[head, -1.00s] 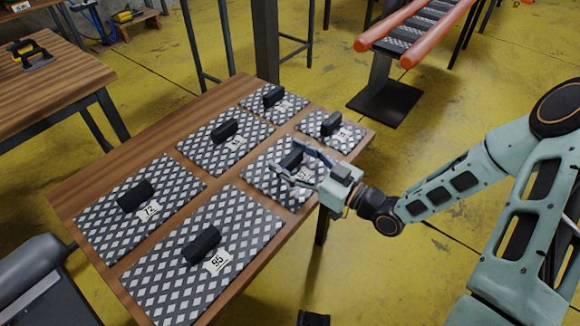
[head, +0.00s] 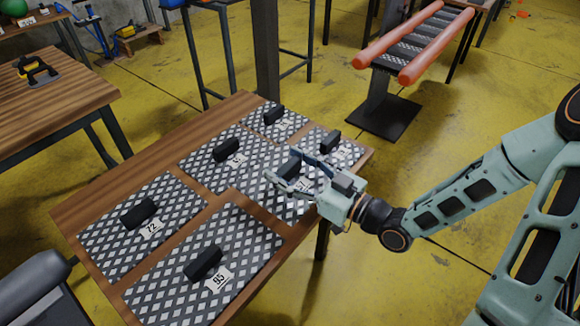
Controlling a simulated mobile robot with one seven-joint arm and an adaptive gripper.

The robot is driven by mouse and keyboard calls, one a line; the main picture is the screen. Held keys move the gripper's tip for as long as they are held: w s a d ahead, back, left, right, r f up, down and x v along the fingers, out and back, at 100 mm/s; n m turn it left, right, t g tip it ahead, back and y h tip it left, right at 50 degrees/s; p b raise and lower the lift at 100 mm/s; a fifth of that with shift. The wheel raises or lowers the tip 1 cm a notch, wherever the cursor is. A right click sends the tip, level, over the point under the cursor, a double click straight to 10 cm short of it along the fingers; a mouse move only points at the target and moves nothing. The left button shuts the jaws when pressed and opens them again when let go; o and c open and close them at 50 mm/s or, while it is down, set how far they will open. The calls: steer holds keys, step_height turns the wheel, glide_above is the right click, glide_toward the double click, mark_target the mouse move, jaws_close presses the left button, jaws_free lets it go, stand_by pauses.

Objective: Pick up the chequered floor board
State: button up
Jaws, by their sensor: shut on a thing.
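My gripper (head: 283,170) is shut on the black block handle of a chequered floor board (head: 257,172) at the right side of the wooden table. This board has dark and light diamonds and a white number label, partly hidden by the gripper. It appears raised a little above the table, its left edge overlapping the gap to its neighbour. Other chequered boards with black handles and number labels lie flat: one marked 72 (head: 165,195), one marked 95 (head: 165,280), and several farther back, including one at the far end (head: 260,130).
The wooden table (head: 75,212) has narrow bare strips between boards. A dark post (head: 265,50) stands behind it. A rack with orange tubes (head: 375,55) stands at the back right. Another wooden table (head: 85,85) is at the left.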

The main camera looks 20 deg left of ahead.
mark_target(283, 167)
steer(key=s+r+p, duration=0.1)
steer(key=s+r, duration=0.1)
steer(key=s+r+p, duration=0.2)
steer(key=shift+s+d+r+p, duration=0.2)
steer(key=shift+s+r+p, duration=0.1)
steer(key=shift+s, duration=0.1)
steer(key=s+r+p, duration=0.1)
steer(key=p, duration=0.4)
steer(key=shift+s, duration=0.35)
steer(key=shift+s+d+r+p, duration=0.1)
steer(key=shift+s+r+p, duration=0.1)
steer(key=shift+s+p, duration=0.75)
steer(key=shift+s+d+r+p, duration=0.1)
steer(key=shift+s+r+p, duration=0.15)
steer(key=shift+s+p, duration=0.7)
steer(key=shift+s+d+r+p, duration=0.15)
steer(key=shift+s+p, duration=0.3)
steer(key=shift+p, duration=1)
steer(key=w+d+r+m+t+h+p, duration=0.2)
steer(key=w+d+r, duration=0.3)
steer(key=d, duration=0.4)
steer(key=w+d+r+m+t+h+p, duration=0.3)
steer(key=w+d+r+t+p, duration=0.1)
steer(key=w+d, duration=0.3)
steer(key=w+d+r+m+t+h+p, duration=0.2)
steer(key=w+d+r+p, duration=0.3)
steer(key=d, duration=0.6)
steer(key=shift+w+d+r+m+t+h, duration=0.15)
steer(key=shift+w+r+m+t+h, duration=0.15)
steer(key=shift+w+r+t+h, duration=0.25)
